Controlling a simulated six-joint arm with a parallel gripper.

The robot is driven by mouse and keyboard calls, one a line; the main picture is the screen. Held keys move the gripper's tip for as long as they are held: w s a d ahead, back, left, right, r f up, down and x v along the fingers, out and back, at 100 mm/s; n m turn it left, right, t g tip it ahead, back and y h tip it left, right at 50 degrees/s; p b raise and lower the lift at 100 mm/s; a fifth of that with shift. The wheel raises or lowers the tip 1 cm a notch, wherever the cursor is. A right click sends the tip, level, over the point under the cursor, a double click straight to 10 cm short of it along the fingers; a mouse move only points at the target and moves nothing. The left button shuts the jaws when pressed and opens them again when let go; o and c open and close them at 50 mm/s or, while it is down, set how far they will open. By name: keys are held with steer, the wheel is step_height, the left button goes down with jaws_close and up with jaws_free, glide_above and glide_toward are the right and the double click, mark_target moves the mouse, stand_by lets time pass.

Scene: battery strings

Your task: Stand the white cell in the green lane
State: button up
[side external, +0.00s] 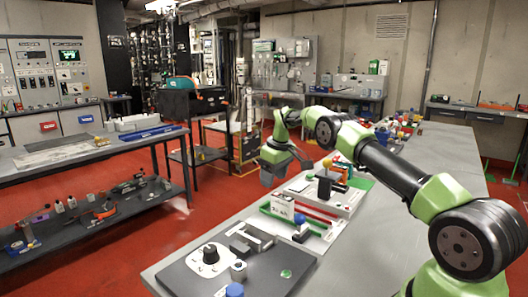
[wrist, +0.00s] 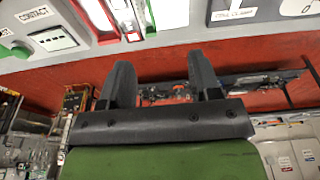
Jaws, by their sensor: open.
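My gripper (side external: 284,168) hangs at the far left edge of the bench, above and behind the lane board, with nothing between its jaws. In the wrist view its two dark fingers (wrist: 162,85) stand wide apart. A green lane strip (side external: 268,211) and red strips lie on the pale board (side external: 318,231). A white block (side external: 282,207) with dark marks stands at the green strip; I cannot tell whether it is the white cell. A blue-topped piece (side external: 300,220) stands close beside it. In the wrist view, green and red strips (wrist: 96,14) show at the top edge.
A dark plate (side external: 235,268) at the near end carries a black knob (side external: 210,254), a grey clamp-like part and small pieces. A black block (side external: 324,188) and a yellow ball stand behind the lanes. In the wrist view, a "CONTACT" label (wrist: 35,13) shows. The right side of the bench looks clear.

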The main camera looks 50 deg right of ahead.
steer(key=s+a+f, duration=0.2)
steer(key=s+a, duration=0.2)
steer(key=a, duration=0.8)
step_height(320, 180, down, 4)
steer(key=shift+w+d+f, duration=0.1)
steer(key=shift+f, duration=0.1)
steer(key=s+a+r+m+t, duration=0.1)
steer(key=s+a+r, duration=0.1)
steer(key=r, duration=0.8)
steer(key=s+a+r+t, duration=0.1)
steer(key=s+a+r, duration=0.2)
steer(key=r, duration=0.7)
steer(key=shift+s+a+r+m, duration=0.2)
steer(key=shift+s+a+m, duration=0.2)
steer(key=shift+s, duration=0.3)
steer(key=shift+d, duration=0.1)
